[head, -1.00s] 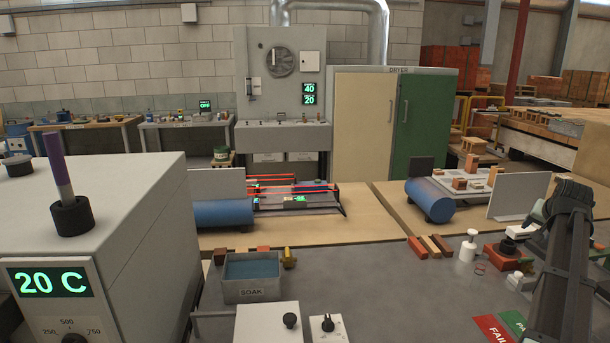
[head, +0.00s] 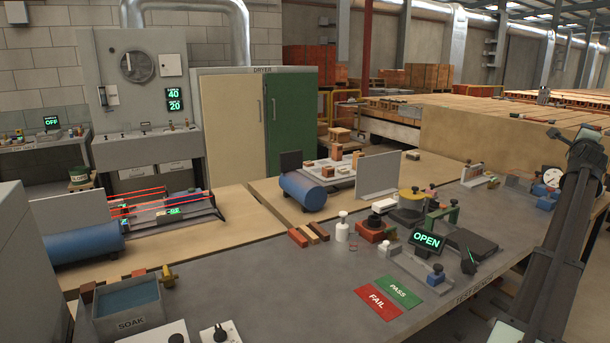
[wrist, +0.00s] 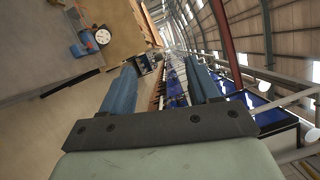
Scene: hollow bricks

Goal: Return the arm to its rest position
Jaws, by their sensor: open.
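My arm (head: 550,245) rises along the right edge of the head view, in front of the bench's right end. My gripper (wrist: 162,80) shows in the wrist view with its two blue fingers spread apart and nothing between them. I cannot make out the fingers in the head view. The wrist view is tilted and looks past the bench into the hall, with a round dial gauge (wrist: 102,37) at its upper left.
The grey bench (head: 300,295) holds a soak tub (head: 128,308), three bars (head: 308,234), red FAIL (head: 377,302) and green PASS (head: 400,291) cards, and an OPEN display (head: 426,240). A dial gauge (head: 552,177) stands near my arm. The bench's front middle is mostly clear.

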